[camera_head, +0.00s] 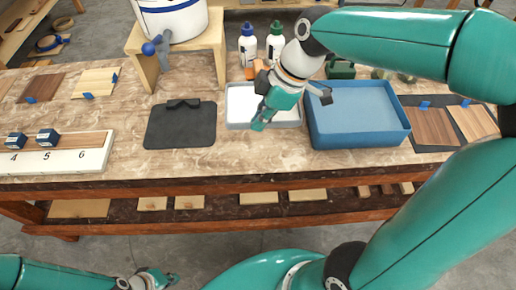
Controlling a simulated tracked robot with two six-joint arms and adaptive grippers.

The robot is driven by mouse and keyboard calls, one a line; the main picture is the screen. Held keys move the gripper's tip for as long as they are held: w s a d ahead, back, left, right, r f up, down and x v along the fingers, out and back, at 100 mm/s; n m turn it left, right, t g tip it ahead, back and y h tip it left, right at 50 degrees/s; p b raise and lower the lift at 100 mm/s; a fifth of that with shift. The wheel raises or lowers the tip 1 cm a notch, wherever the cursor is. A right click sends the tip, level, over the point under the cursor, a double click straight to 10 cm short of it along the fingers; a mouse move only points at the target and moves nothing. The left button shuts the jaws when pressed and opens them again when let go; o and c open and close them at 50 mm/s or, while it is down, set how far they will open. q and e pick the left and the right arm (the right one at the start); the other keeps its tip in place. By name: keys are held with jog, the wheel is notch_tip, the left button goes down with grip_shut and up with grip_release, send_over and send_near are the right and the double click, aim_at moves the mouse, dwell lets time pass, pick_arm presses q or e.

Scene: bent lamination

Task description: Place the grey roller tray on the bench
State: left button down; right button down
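The grey roller tray (236,123), with a pale inside and a grey rim, lies flat on the bench (128,95), between a black mat and a blue tray. My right gripper (266,122) reaches down over the tray from the right and hides part of its middle and right side. I cannot tell whether its fingers touch the tray or how far apart they are. My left gripper (160,279) is low at the bottom left, in front of the bench and away from the tray; its finger opening is unclear.
A black mat (181,128) lies left of the tray, and a blue tray (358,132) stands close on the right. Bottles (248,45) and a white bucket (174,22) on a wooden stand are behind. A numbered rack (60,160) is at the left.

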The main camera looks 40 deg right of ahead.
aim_at(281, 122)
notch_tip(281, 122, down, 11)
jog(key=shift+f+b, duration=0.2)
jog(key=shift+b, duration=0.25)
jog(key=c, duration=1.8)
grip_release()
jog(key=shift+f, duration=0.15)
jog(key=o, duration=0.5)
jog(key=v, duration=1.2)
jog(key=shift+p, duration=0.4)
